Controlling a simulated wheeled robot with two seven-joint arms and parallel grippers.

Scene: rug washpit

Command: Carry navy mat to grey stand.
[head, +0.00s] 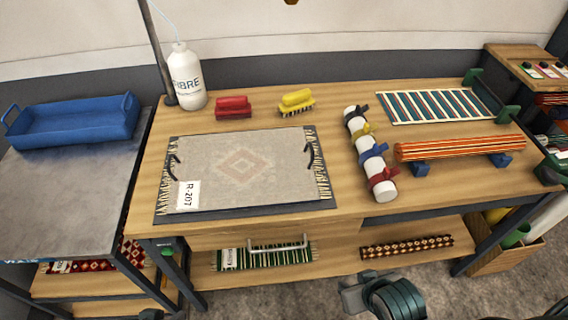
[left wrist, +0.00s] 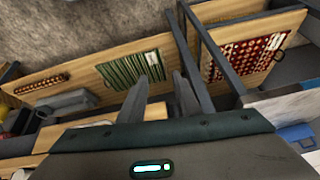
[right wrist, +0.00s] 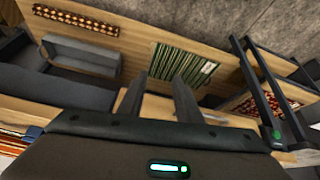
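The navy mat (head: 248,212) is a dark flat sheet on the wooden worktable, with a curved black handle at its left and right ends. A fringed beige rug (head: 205,150) with a pink diamond and an R-207 label lies on it and hides most of it. The grey stand (head: 62,205) is the grey-topped table to the left. My left gripper (left wrist: 161,90) is open and empty, fingertips apart. My right gripper (right wrist: 158,88) is also open and empty.
A blue tray (head: 75,124) sits on the rear of the stand. Behind the mat are a white bottle (head: 187,80), a red brush (head: 233,107) and a yellow brush (head: 297,101). A white roll with straps (head: 357,125) lies just right. A dark post stands behind the left edge.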

